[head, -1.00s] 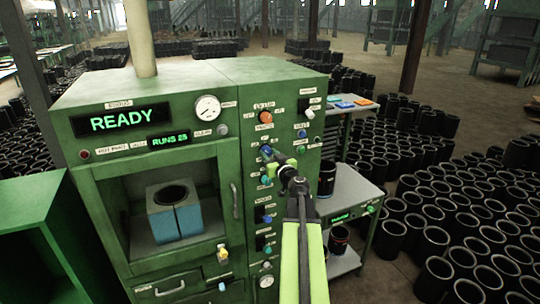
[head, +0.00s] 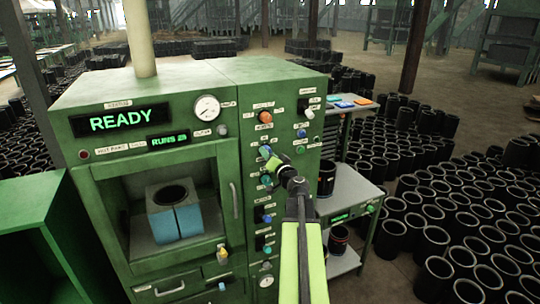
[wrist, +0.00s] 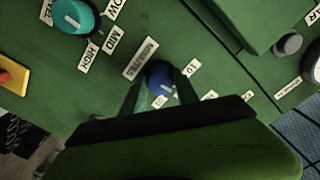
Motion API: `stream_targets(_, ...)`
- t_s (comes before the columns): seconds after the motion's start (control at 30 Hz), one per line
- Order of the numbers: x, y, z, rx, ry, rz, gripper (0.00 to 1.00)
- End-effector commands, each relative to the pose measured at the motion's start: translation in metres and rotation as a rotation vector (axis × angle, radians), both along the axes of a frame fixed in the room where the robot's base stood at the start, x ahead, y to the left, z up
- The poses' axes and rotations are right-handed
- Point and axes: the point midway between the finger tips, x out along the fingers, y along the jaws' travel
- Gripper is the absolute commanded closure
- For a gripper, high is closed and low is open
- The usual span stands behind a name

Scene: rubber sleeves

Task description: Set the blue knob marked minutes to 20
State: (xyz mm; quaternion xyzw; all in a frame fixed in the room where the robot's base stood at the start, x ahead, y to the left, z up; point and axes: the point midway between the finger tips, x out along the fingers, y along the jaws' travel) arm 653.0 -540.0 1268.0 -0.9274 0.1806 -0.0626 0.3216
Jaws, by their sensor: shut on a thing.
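The blue knob (wrist: 159,73) sits on the green panel in the wrist view, next to a label that seems to read MINUTES (wrist: 140,59). A white mark shows on the knob's face, toward the lower part of the picture. A label reading 10 (wrist: 193,67) is at its right; smaller labels below are too blurred or covered to read. My gripper (wrist: 161,88) is shut on the knob, one finger on each side. In the head view the knob (head: 265,150) shows just past my gripper's tips (head: 269,156).
A teal knob (wrist: 73,15) with LOW, MID and HIGH labels is at the wrist view's upper left. The green machine (head: 150,88) displays READY and carries several other knobs. A grey cart (head: 350,190) stands at its right.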

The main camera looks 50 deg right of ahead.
Motion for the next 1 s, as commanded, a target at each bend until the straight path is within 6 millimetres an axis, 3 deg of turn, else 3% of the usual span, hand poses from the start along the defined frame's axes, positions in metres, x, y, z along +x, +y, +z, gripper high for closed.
stream_targets(0.77,-0.0012,-0.0004,-0.0009,0.107,-0.041,-0.002,1.00)
stream_targets(0.8,-0.0012,-0.0004,-0.0009,0.107,-0.041,-0.002,0.63)
stream_targets(0.97,-0.0009,-0.0002,-0.0007,0.108,-0.042,-0.002,0.42)
stream_targets(1.0,-0.0007,-0.0002,-0.0006,0.108,-0.042,-0.002,0.42)
